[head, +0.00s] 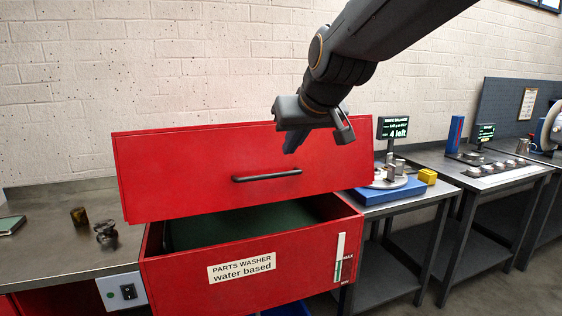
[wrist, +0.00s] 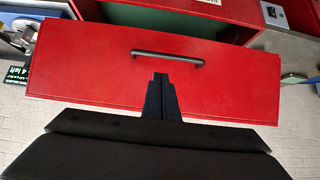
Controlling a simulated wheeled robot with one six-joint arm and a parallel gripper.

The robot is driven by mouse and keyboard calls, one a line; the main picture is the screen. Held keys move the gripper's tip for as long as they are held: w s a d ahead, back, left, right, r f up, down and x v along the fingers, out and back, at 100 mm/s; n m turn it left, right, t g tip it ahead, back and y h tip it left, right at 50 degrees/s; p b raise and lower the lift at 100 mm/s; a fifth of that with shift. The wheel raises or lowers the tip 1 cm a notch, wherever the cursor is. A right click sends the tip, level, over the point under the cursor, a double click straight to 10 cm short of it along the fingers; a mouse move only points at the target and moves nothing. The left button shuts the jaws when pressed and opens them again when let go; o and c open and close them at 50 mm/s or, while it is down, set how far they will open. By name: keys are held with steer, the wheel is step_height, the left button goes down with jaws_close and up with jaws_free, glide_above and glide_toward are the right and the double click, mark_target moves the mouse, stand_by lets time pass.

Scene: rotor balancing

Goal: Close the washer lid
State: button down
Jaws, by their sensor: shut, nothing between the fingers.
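The red parts washer (head: 205,283) stands in front of me in the head view. Its red lid (head: 200,175) is open and tilted up, with a dark gap and a green interior (head: 270,222) showing below it. A dark bar handle (head: 267,176) runs across the lid's face; it also shows in the wrist view (wrist: 167,57). My gripper (head: 292,143) is shut and empty. It is in front of the lid's upper part in the head view. In the wrist view the fingertips (wrist: 160,78) point at the lid, close to the handle. I cannot tell whether they touch the lid.
A metal bench (head: 50,247) on the left holds small dark parts (head: 106,235). On the right, a table holds a blue balancing stand (head: 392,190) and a yellow block (head: 427,176), with a display (head: 393,128) behind. A brick wall (head: 150,70) stands behind the washer.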

mark_target(281, 176)
steer(key=x, duration=0.4)
steer(key=s+f+x, duration=0.1)
steer(key=x, duration=0.7)
steer(key=shift+s+d+f, duration=0.1)
steer(key=shift+d+f, duration=0.15)
steer(key=shift+f, duration=0.5)
